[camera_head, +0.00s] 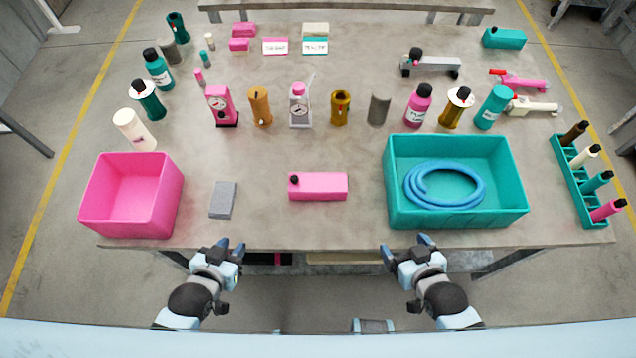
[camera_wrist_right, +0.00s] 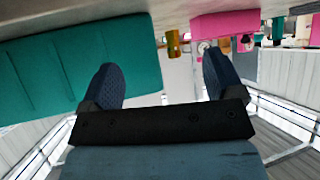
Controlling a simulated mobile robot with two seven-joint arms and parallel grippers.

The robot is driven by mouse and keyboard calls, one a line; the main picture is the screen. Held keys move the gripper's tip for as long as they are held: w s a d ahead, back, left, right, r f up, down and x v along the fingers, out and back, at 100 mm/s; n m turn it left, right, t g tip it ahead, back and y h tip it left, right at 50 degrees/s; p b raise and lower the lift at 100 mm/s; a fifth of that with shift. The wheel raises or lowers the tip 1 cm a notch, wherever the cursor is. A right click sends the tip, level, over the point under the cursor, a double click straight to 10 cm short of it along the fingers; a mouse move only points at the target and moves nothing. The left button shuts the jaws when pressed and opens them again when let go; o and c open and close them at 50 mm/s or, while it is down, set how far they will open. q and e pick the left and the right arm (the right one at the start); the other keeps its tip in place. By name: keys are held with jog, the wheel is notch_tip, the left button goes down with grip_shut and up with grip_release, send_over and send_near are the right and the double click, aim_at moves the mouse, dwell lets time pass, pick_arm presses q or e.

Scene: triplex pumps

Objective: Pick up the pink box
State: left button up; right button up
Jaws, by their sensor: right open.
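A pink rectangular box (camera_head: 318,187) with a black knob at its left end lies on the table near the front middle. A larger open pink bin (camera_head: 130,226) stands at the table's front left. In the right wrist view a pink block-shaped thing (camera_wrist_right: 226,22), probably the box, shows beyond the fingers at the upper right. My left gripper (camera_head: 230,247) is at the table's front edge, left of and nearer than the box, with its fingers apart and empty. My right gripper (camera_head: 406,245) is open and empty at the front edge, right of the box; its fingers also show in the wrist view (camera_wrist_right: 162,82).
A grey block (camera_head: 222,200) lies between the bin and box. A teal bin (camera_head: 460,220) holding a coiled blue hose (camera_head: 444,186) stands to the right. Several bottles, gauges and cylinders stand in a row behind. A teal rack (camera_head: 571,185) is at far right.

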jog(key=shift+w, duration=0.3)
pick_arm(q)
jog(key=shift+w+r, duration=0.2)
jog(key=shift+w, duration=0.25)
pick_arm(e)
jog(key=shift+o, duration=0.4)
jog(key=shift+d, duration=0.1)
